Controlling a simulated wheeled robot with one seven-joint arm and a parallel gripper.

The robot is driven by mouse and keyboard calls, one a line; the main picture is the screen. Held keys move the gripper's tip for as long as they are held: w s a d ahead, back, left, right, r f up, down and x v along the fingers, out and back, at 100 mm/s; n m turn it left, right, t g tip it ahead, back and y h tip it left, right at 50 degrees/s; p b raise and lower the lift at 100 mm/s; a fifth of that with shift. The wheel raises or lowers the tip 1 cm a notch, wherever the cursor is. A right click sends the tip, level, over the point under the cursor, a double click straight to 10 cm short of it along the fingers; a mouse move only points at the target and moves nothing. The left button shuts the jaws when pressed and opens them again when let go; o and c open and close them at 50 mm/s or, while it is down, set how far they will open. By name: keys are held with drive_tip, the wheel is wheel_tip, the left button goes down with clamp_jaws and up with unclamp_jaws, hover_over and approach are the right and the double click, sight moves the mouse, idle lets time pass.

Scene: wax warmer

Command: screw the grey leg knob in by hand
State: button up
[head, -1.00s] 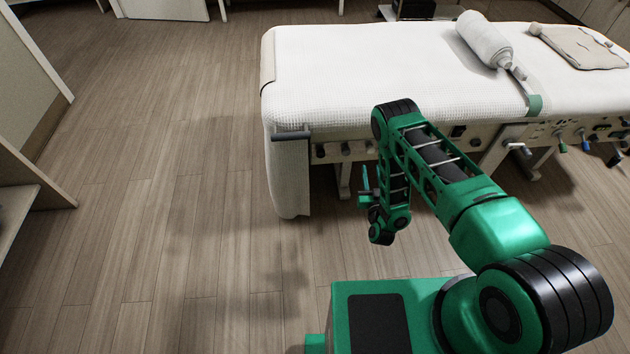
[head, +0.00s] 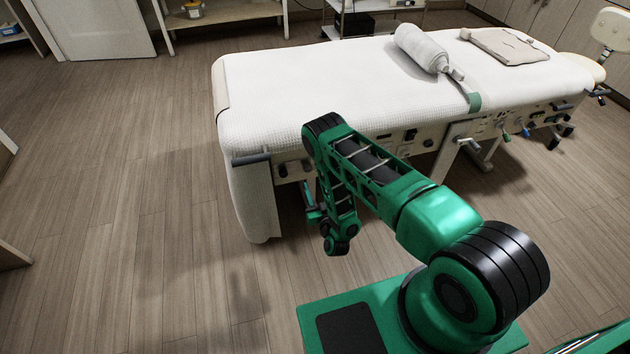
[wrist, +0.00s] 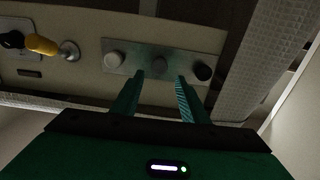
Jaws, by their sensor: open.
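In the wrist view a pale plate (wrist: 140,48) on the bed's side carries three round knobs in a row. The left knob (wrist: 114,60) is light grey, the middle knob (wrist: 160,66) looks greenish grey in the shade, and the right knob (wrist: 203,72) is dark. I cannot tell for sure which is the grey leg knob. My gripper (wrist: 159,79) is open and empty, its two green fingers pointing at the plate, with the middle knob showing between the tips. I cannot tell the remaining gap. In the head view my gripper (head: 314,212) is small beside the bed's near side.
The white-covered bed (head: 300,95) holds a rolled towel (head: 420,48) and a folded cloth (head: 505,46). A yellow-tipped lever (wrist: 42,45) sits left of the plate. The wooden floor (head: 120,220) on the left is clear.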

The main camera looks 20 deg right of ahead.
sight(309, 171)
drive_tip(key=shift+w, duration=3.55)
drive_tip(key=shift+w, duration=0.15)
drive_tip(key=c, duration=0.7)
drive_tip(key=m, duration=0.6)
drive_tip(key=shift+c, duration=0.2)
drive_tip(key=m, duration=0.5)
drive_tip(key=shift+d+m, duration=0.15)
drive_tip(key=shift+m, duration=0.15)
drive_tip(key=m, duration=1.1)
drive_tip(key=shift+f, duration=0.1)
drive_tip(key=o, duration=0.7)
